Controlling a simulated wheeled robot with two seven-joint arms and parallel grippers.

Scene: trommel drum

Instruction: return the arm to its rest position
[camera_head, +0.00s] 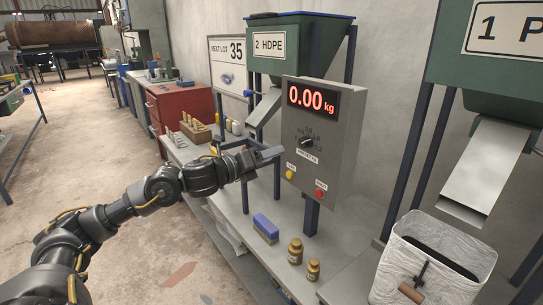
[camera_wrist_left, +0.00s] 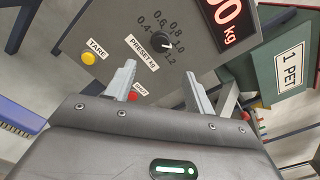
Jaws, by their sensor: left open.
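My left arm comes in from the left in the head view. Its gripper (camera_head: 268,154) is held above the bench, in front of the grey scale panel (camera_head: 329,125). In the left wrist view, the two fingers of the gripper (camera_wrist_left: 160,76) stand apart with nothing between them. The panel's dial (camera_wrist_left: 160,41), yellow TARE button (camera_wrist_left: 89,58) and red button (camera_wrist_left: 133,96) show beyond the fingertips. The red display (camera_head: 313,101) reads 0.00 kg. I cannot tell how near the fingers are to the panel. My right gripper is not in view.
Green hoppers with chutes (camera_head: 484,170) hang to the right and behind. A white-lined bin (camera_head: 398,268) stands at lower right. The floor (camera_head: 150,255) left of the bench is open.

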